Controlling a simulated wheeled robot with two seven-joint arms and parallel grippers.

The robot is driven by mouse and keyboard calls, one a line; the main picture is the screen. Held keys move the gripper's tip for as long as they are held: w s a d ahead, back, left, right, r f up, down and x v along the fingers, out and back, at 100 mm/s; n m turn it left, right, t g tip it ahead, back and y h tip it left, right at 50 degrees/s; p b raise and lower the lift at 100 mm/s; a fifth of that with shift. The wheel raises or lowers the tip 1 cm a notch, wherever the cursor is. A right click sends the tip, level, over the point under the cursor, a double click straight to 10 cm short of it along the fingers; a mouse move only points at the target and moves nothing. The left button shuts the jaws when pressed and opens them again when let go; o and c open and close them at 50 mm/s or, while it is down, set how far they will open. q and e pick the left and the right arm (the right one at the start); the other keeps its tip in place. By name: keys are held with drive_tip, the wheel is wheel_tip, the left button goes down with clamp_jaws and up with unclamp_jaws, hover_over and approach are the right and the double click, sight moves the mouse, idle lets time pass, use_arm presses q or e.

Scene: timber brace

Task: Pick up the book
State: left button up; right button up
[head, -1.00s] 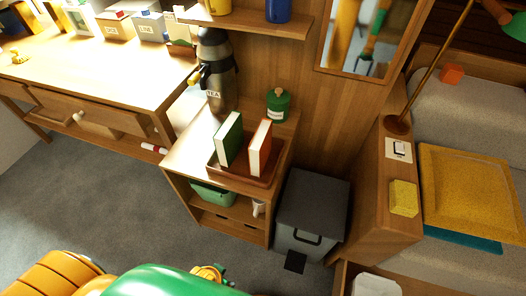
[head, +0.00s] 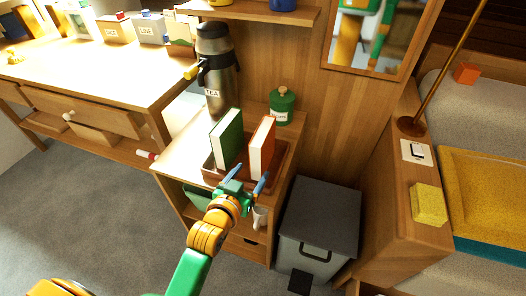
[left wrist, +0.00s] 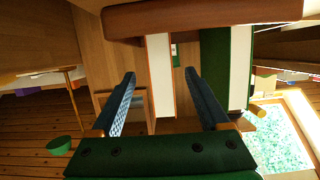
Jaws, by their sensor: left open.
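Two books stand upright in a brown tray (head: 283,166) on the small cabinet. One is green (head: 228,135), the other is orange-red (head: 262,144) and stands to its right. My left gripper (head: 247,178) is open and empty, just in front of the tray with its fingers toward the books. In the left wrist view the orange-edged book (left wrist: 160,78) shows between the two open fingers (left wrist: 159,73), seemingly beyond them. The green book (left wrist: 214,68) is right of the fingers there. My right gripper is out of view.
A tea flask (head: 217,75) and a green canister (head: 282,105) stand behind the books. A white cup (head: 260,217) sits on the shelf below. A grey bin (head: 318,220) stands right of the cabinet, and a desk (head: 100,75) is at left.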

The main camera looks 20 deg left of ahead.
sight(263, 130)
use_arm(q)
drive_tip(key=w+r+t, duration=0.1)
drive_tip(key=r, duration=0.1)
drive_tip(key=w+r+t, duration=0.2)
drive_tip(key=w+r, duration=0.1)
drive_tip(key=shift+r+n, duration=0.3)
drive_tip(key=w, duration=0.3)
drive_tip(key=w+b, duration=0.1)
drive_tip(key=w, duration=0.2)
drive_tip(key=shift+w+d+r, duration=0.15)
drive_tip(key=shift+w+r, duration=0.05)
drive_tip(key=shift+w, duration=0.1)
drive_tip(key=shift+s, duration=0.1)
clamp_jaws()
